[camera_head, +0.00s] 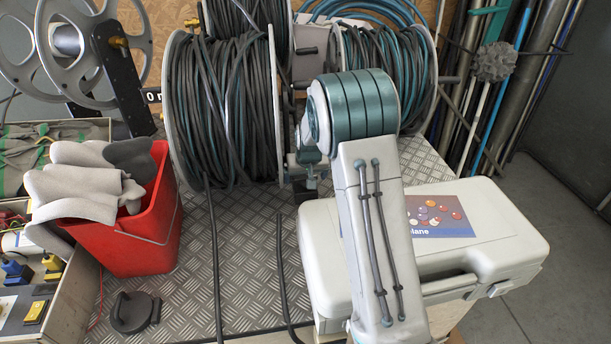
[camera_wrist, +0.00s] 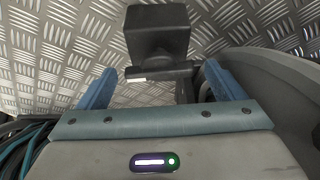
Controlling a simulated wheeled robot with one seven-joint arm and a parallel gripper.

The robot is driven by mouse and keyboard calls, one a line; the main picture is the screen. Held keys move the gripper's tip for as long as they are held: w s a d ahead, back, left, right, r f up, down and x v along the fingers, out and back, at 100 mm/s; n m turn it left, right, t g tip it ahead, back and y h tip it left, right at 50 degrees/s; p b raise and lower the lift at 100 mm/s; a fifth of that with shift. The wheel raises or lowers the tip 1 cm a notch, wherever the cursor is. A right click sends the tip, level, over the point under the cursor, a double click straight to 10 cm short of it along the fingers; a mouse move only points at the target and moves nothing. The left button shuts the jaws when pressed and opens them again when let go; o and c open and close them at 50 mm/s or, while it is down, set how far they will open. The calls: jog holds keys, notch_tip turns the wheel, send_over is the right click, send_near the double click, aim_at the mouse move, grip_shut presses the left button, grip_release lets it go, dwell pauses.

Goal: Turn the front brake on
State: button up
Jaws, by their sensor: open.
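A dark grey block with a short bar (camera_wrist: 158,72) under it and a small white mark stands over the metal plate in the wrist view. It looks like the front brake, but I cannot tell its setting. My gripper (camera_wrist: 160,69) is open, with one blue finger to each side of the bar; contact is not clear. In the head view my gripper (camera_head: 306,160) is beside the right flange of the front hose reel (camera_head: 225,110), mostly hidden by my arm. A dark block (camera_head: 307,185) shows just below it.
A pale case (camera_head: 480,235) stands at the right under my forearm. A red bucket (camera_head: 140,235) with grey gloves stands at the left. A second reel (camera_head: 385,75) is behind my arm. Loose hose ends lie on the tread plate (camera_head: 250,265).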

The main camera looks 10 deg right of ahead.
jog(key=shift+r, duration=0.1)
jog(key=v, duration=1.3)
jog(key=shift+s+r, duration=0.2)
jog(key=s+r+p, duration=0.3)
jog(key=s+r, duration=0.1)
jog(key=s, duration=1.1)
jog(key=s+r+g+p, duration=0.1)
jog(key=s+r+p, duration=0.2)
jog(key=s, duration=1.3)
notch_tip(320, 180, up, 3)
jog(key=shift+s+d+f+g, duration=0.2)
jog(key=shift+s+d+g, duration=0.1)
jog(key=shift+d, duration=0.15)
